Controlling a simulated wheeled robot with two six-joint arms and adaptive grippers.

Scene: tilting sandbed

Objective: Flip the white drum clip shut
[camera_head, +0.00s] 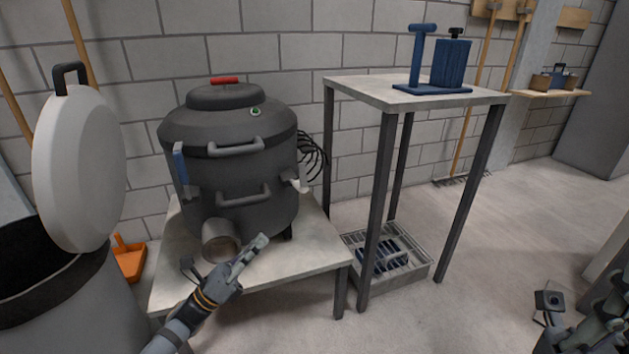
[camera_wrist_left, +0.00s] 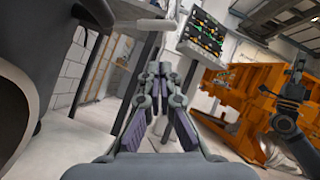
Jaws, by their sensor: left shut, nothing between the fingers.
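The white clip (camera_head: 300,186) sticks out from the right side of the dark grey drum (camera_head: 255,205), near the joint between its upper and lower parts. My left gripper (camera_head: 262,240) is in front of the drum, below and left of the clip and apart from it. Its fingers are shut and empty, and they meet in the left wrist view (camera_wrist_left: 155,72). A blue clip (camera_head: 180,164) stands upright on the drum's left side. My right gripper (camera_head: 600,325) is partly in view at the bottom right corner, far from the drum; its fingers are unclear.
The drum stands on a low pale table (camera_head: 315,250) with a wide spout (camera_head: 220,243) at its front. A tall table (camera_head: 350,88) with a blue stand (camera_head: 432,88) is to the right. A bin (camera_head: 60,300) with a raised white lid (camera_head: 80,170) is at left.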

